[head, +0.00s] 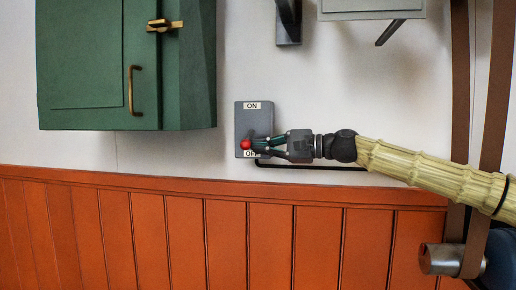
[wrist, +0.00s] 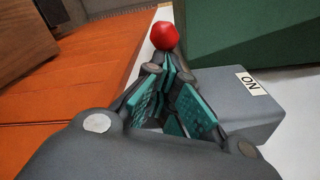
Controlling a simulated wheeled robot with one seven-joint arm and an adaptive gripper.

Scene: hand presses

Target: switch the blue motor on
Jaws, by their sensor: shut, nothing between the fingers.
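A grey switch box (head: 253,116) with an ON label at its top and a partly hidden OFF label at its bottom is fixed to the white wall. Its red ball knob (head: 246,144) is at the OFF end. My gripper (head: 256,143) is shut and empty, its tips right beside the knob on the right. In the wrist view the knob (wrist: 164,36) shows just beyond the fingertips (wrist: 166,68), and the box (wrist: 245,105) lies behind the fingers. I cannot tell whether the tips touch the knob. The lever's shaft is hidden.
A green cabinet (head: 85,60) with a brass handle juts out at the upper left. Orange panelling (head: 180,235) covers the lower wall. Brown belts (head: 459,80) and a metal shaft (head: 440,259) are at the right. A grey bracket (head: 288,22) hangs above the switch box.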

